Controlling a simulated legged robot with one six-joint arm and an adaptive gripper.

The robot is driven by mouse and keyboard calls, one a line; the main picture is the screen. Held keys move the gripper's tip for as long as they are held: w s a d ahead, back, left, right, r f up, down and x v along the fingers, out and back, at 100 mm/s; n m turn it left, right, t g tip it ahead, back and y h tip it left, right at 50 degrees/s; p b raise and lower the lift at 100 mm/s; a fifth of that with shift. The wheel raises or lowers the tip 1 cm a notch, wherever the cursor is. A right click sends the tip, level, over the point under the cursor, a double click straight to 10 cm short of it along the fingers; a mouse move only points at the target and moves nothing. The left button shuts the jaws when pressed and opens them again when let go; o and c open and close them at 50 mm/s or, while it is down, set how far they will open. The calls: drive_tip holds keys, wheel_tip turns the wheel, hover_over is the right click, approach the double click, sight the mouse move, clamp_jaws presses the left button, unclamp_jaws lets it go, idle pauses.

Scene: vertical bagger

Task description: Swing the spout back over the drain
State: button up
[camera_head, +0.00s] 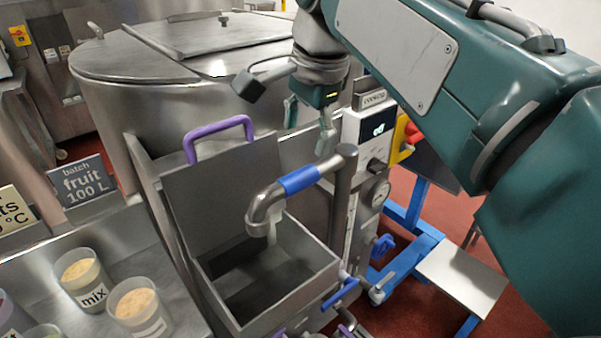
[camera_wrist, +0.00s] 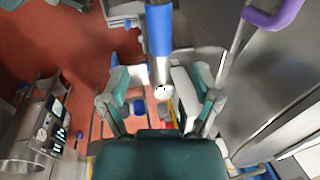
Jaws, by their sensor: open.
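The spout (camera_head: 266,205) is a grey bent pipe with a blue sleeve (camera_head: 299,180), running left from an upright post (camera_head: 342,200). Its downturned end hangs over an open steel box (camera_head: 325,268) with a raised lid; I cannot tell whether this box is the drain. My gripper (camera_head: 308,128) is above the spout, pointing down, open and empty. In the wrist view, the blue sleeve (camera_wrist: 159,30) and grey pipe run between the spread fingers of my gripper (camera_wrist: 160,78). I see no contact there.
A purple handle (camera_head: 218,130) stands on the lid. A large lidded steel kettle (camera_head: 120,100) is behind. Cups (camera_head: 138,308) and a fruit sign (camera_head: 82,182) are at the left. A control panel (camera_head: 376,130), a blue frame (camera_head: 405,255) and small valve handles (camera_head: 340,293) are at the right.

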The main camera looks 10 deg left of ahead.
sight(298, 174)
drive_tip(key=f, duration=0.3)
drive_tip(key=a+f, duration=0.1)
drive_tip(key=f, duration=0.2)
drive_tip(key=w+f, duration=0.1)
drive_tip(key=f, duration=0.2)
drive_tip(key=shift+a, duration=0.2)
clamp_jaws()
